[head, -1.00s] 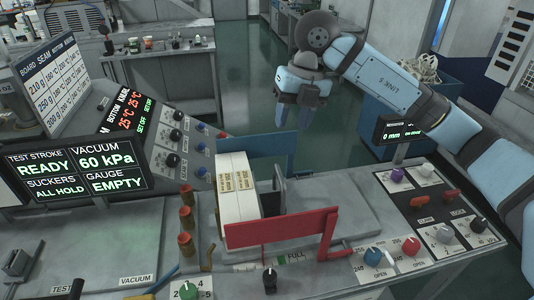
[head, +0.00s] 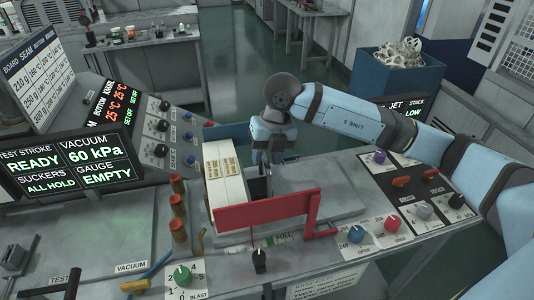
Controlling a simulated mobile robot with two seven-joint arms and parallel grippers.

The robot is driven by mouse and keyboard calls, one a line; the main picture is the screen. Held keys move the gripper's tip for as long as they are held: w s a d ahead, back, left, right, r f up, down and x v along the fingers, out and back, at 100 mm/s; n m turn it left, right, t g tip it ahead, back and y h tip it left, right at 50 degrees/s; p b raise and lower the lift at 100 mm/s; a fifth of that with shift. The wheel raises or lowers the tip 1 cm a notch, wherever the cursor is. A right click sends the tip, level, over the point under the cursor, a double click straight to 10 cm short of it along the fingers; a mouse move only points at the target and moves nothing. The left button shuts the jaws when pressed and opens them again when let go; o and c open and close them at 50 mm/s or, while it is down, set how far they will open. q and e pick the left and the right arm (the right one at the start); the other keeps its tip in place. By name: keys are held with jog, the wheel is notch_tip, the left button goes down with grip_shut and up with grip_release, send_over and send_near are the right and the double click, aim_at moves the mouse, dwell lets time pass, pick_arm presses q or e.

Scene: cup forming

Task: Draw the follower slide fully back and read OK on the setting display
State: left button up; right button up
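My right gripper (head: 268,163) points down just right of the white stack of blanks (head: 225,175), between the red side plate (head: 268,211) and the blue side plate (head: 228,131). A dark upright piece, perhaps the follower slide (head: 265,183), stands under its fingertips. I cannot tell whether the fingers touch it or how wide they are. The setting display, it seems, is the dark screen (head: 407,109) at the right, partly behind my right arm. It shows JET, STACK and LOW; I see no OK. My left gripper is not in view.
A scale marked FULL (head: 284,237) runs below the red plate, whose red handle (head: 318,222) sticks out right. A black knob (head: 260,260) stands in front. Several knobs fill the right panel (head: 430,200). The left screen (head: 70,163) reads READY, 60 kPa, ALL HOLD, EMPTY.

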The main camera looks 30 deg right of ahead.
jog(key=shift+c, duration=0.5)
grip_shut()
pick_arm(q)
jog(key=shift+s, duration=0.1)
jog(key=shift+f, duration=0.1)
pick_arm(e)
jog(key=shift+d, duration=0.1)
pick_arm(q)
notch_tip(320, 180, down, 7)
jog(key=b, duration=0.9)
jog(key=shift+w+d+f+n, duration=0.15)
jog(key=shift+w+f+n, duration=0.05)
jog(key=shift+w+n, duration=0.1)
pick_arm(e)
jog(key=s+d, duration=0.3)
jog(key=d, duration=0.9)
jog(key=s+d, duration=0.3)
jog(key=d, duration=1)
jog(key=shift+s, duration=0.25)
jog(key=shift+d+r, duration=0.1)
jog(key=shift+d, duration=0.05)
